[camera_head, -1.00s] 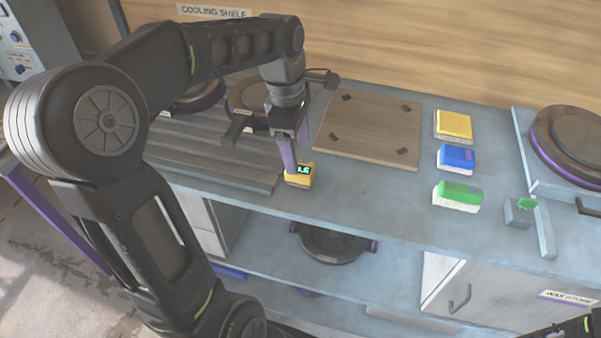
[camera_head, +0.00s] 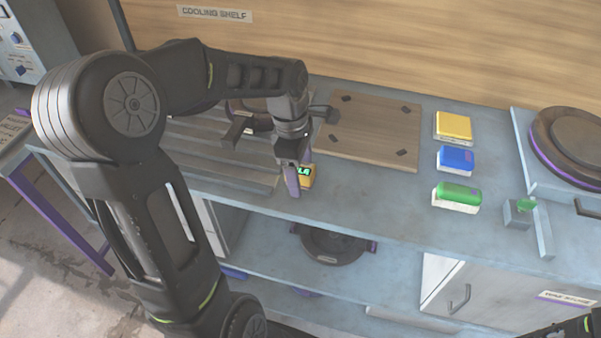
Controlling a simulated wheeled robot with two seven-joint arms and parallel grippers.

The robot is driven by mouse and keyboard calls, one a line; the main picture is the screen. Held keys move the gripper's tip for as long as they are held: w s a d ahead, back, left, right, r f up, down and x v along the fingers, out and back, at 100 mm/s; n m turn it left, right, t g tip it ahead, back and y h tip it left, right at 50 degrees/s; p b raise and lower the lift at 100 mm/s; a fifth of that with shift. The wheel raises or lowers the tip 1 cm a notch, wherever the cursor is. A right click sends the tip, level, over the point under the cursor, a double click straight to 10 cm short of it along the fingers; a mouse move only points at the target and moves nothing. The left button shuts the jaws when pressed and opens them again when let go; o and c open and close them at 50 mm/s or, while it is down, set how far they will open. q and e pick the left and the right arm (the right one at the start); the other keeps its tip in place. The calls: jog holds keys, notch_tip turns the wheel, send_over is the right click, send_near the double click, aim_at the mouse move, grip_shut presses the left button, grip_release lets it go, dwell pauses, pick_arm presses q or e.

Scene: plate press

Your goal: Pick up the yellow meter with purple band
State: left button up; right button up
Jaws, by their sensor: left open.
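The yellow meter (camera_head: 309,181) lies on the grey bench top near its front edge, with green digits on a dark display. Its purple band cannot be made out. My left gripper (camera_head: 297,182) is pointed down at the meter, with a purple finger in front of the meter's left part. The jaws are open, and part of the meter is hidden by the finger. I cannot tell whether the finger touches it. My right gripper is not in view; only a bit of dark arm (camera_head: 575,330) shows at the bottom right corner.
A wooden board (camera_head: 370,130) lies behind the meter. A yellow block (camera_head: 453,126), a blue brush (camera_head: 455,158) and a green brush (camera_head: 457,195) stand to the right. A round plate press (camera_head: 570,145) is at far right. Grey slats (camera_head: 215,165) lie left. Bench between meter and brushes is clear.

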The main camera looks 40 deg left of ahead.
pick_arm(q)
jog(key=shift+c, duration=0.4)
grip_shut()
dwell(0.7)
